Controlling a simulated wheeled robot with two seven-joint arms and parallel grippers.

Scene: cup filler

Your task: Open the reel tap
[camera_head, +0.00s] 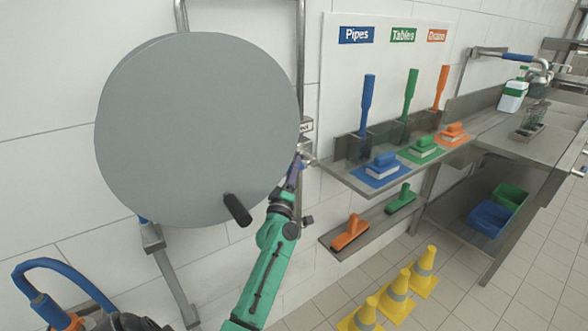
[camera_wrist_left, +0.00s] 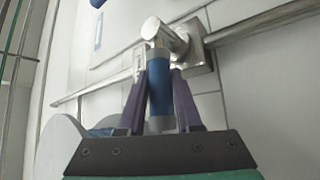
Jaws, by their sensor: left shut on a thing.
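The reel tap (camera_wrist_left: 166,34) is a chrome valve on a wall pipe, with a blue cylindrical handle (camera_wrist_left: 159,88). In the wrist view the handle stands between the two purple fingers of my left gripper (camera_wrist_left: 160,72), which is shut on it. In the head view my left gripper (camera_head: 295,172) reaches up from below to the tap, just right of the big grey reel (camera_head: 195,125). The gripper and arm hide most of the tap there. My right gripper is not in view.
The reel's black knob (camera_head: 237,209) sticks out close to my left arm. A blue hose (camera_head: 62,266) curves at the lower left. To the right are a shelf with brushes (camera_head: 382,166) and a steel counter (camera_head: 545,145). Yellow cones (camera_head: 421,272) stand on the floor.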

